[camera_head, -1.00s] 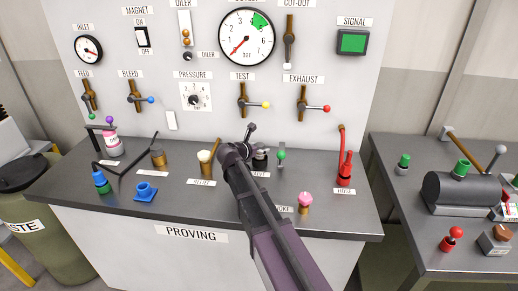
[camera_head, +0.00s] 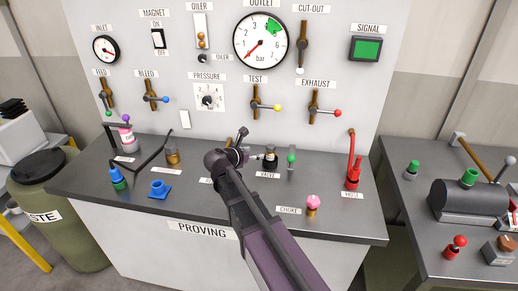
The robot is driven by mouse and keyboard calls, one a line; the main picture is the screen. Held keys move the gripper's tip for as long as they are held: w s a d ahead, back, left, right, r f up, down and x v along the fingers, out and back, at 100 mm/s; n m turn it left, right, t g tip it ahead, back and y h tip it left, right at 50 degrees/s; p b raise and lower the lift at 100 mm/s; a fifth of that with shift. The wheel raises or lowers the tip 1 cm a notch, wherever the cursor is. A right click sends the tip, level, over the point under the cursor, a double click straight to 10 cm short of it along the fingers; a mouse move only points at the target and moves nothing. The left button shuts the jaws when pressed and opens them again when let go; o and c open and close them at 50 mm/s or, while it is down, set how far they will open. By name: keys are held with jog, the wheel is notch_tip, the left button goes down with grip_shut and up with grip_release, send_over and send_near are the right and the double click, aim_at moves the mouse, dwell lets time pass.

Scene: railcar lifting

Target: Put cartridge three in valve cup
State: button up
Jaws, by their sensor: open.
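The VALVE label (camera_head: 268,175) lies on the grey bench top, with a small dark and metallic fitting (camera_head: 270,158) just behind it. No cartridge shows a readable number, so I cannot tell which is cartridge three. My gripper (camera_head: 240,143) is at the far end of my dark arm, just left of the valve fitting. It is open, but my wrist hides most of it, and I see nothing held. My arm covers the spot behind the partly hidden label left of VALVE, so what stands there is hidden.
A pink-topped piece (camera_head: 312,203), a red handled fitting (camera_head: 353,172) and a green-knobbed lever (camera_head: 291,158) stand to the right. The gauge panel rises behind.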

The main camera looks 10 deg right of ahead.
jog(key=shift+s+a+r, duration=0.2)
jog(key=shift+s+a, duration=0.1)
jog(key=shift+a, duration=0.05)
dwell(1.3)
jog(key=shift+c, duration=0.2)
